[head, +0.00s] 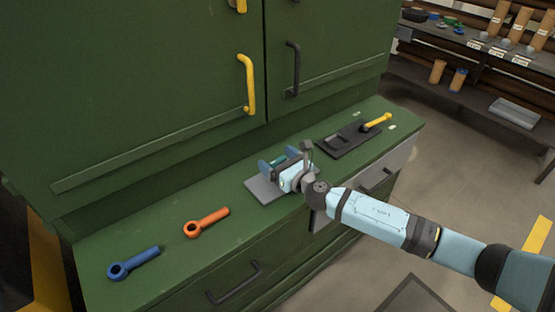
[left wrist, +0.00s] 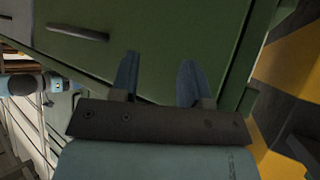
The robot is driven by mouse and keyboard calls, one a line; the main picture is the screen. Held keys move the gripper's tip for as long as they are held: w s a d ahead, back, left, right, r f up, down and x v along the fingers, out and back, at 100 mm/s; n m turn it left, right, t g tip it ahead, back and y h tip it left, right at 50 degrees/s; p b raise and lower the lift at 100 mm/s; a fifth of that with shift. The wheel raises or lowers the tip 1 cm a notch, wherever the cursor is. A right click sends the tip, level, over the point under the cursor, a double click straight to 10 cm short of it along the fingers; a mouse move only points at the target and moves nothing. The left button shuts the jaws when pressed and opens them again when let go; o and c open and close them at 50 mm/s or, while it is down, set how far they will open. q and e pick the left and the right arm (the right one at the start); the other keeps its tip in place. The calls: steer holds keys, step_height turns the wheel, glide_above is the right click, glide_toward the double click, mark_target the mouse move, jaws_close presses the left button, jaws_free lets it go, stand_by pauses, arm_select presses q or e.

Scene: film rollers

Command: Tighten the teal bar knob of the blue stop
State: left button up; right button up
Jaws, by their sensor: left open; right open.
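My right gripper (head: 279,161) is over a grey plate (head: 262,190) on the green counter. Its two dark blue fingers are apart. A small teal piece (head: 277,162), perhaps the bar knob, shows between the fingers; I cannot tell whether they touch it. The gripper and wrist hide most of what stands on the plate, and I cannot make out the blue stop apart from the fingers. My left gripper (left wrist: 158,78) is open and empty in the left wrist view, and is outside the head view.
A blue ring-ended wrench (head: 134,262) and an orange one (head: 206,222) lie on the counter at the left. A dark fixture (head: 350,140) with a yellow handle (head: 377,122) lies at the right. Green cabinet doors (head: 150,80) rise behind, with protruding handles.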

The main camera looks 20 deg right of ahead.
steer(key=shift+w, duration=0.1)
steer(key=c, duration=0.9)
